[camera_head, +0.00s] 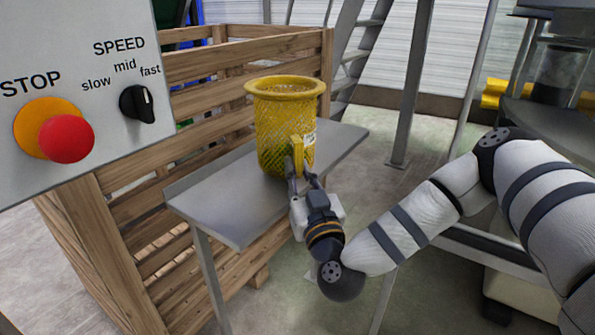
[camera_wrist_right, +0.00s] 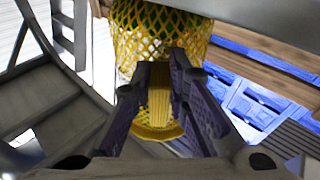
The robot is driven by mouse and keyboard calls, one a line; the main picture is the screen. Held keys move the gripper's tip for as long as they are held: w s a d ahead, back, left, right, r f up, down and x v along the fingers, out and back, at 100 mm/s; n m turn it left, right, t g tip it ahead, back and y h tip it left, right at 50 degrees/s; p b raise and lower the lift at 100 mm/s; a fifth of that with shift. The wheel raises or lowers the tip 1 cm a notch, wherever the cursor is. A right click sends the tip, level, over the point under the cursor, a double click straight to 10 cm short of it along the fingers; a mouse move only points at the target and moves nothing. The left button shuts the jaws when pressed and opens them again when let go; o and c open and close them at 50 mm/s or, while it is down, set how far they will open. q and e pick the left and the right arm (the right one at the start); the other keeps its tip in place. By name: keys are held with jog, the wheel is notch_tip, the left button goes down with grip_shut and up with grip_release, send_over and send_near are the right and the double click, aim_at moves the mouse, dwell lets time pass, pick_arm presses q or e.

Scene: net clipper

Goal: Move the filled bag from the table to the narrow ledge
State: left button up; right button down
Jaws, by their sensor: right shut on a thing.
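A yellow mesh bag (camera_head: 272,120) with a wide round rim is upright over the grey metal table (camera_head: 240,205). Its lower end appears at the table surface, but I cannot tell whether it touches. What is inside it is hard to make out. My right gripper (camera_head: 301,172) is shut on the yellow block with a white label on the near side of the bag. In the right wrist view, the fingers (camera_wrist_right: 160,75) close around a ribbed yellow piece, with the yellow net (camera_wrist_right: 160,35) behind it. My left gripper is not in view.
A slatted wooden crate (camera_head: 205,70) stands directly behind and left of the table. A control panel (camera_head: 75,75) with a red stop button fills the upper left. A metal stair (camera_head: 362,45) and a post (camera_head: 412,90) stand behind. The table's right end is bare.

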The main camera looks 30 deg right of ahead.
dwell(0.4)
jog(key=c, duration=1.5)
grip_release()
jog(key=shift+f, duration=0.1)
jog(key=shift+s, duration=0.1)
